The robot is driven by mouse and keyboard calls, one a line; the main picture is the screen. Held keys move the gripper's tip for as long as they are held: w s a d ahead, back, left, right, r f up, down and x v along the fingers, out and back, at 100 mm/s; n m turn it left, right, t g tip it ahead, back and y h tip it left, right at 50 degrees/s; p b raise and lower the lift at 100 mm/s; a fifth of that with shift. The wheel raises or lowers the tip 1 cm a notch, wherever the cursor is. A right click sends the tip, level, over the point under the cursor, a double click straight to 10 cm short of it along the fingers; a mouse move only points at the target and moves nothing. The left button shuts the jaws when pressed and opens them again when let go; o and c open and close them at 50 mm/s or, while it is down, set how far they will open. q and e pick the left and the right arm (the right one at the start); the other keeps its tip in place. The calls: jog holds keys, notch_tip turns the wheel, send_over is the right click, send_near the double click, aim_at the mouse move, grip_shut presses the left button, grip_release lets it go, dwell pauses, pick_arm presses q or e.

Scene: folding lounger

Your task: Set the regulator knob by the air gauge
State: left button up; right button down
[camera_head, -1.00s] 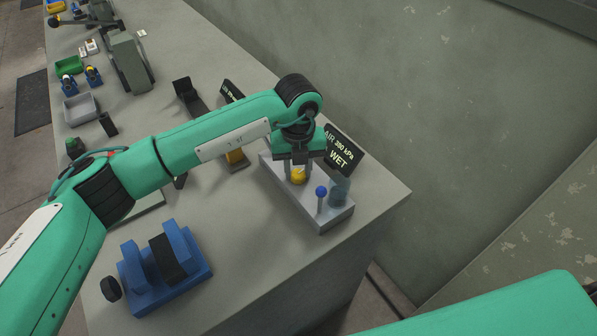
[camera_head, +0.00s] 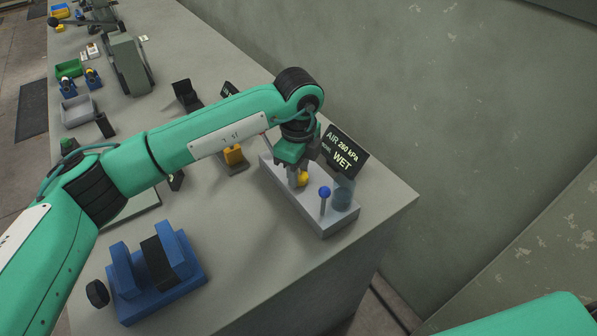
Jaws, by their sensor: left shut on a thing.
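The black air gauge display (camera_head: 345,150) stands tilted behind the block. It appears to read AIR 260 kPa and WET, in small print. My right gripper is out of view; only a green part of my right arm shows at the lower right.
A blue-topped lever (camera_head: 324,193) and a bluish clear cup (camera_head: 343,194) stand on the same block, close right of the gripper. A blue fixture (camera_head: 160,275) sits at the front left. Bare bench lies between it and the block.

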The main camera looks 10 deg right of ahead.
pick_arm(q)
jog(key=n, duration=0.2)
jog(key=shift+n+b, duration=0.35)
jog(key=shift+n, duration=0.05)
jog(key=shift+s+r+n+b, duration=0.1)
jog(key=shift+n+b, duration=0.4)
jog(key=shift+n, duration=1.8)
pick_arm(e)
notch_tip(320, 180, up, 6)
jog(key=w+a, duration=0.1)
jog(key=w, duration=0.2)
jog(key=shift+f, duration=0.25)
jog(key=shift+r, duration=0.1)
pick_arm(q)
jog(key=o, duration=1)
jog(key=shift+c, duration=0.2)
jog(key=shift+r, duration=0.4)
notch_tip(320, 180, up, 13)
jog(key=shift+b, duration=0.45)
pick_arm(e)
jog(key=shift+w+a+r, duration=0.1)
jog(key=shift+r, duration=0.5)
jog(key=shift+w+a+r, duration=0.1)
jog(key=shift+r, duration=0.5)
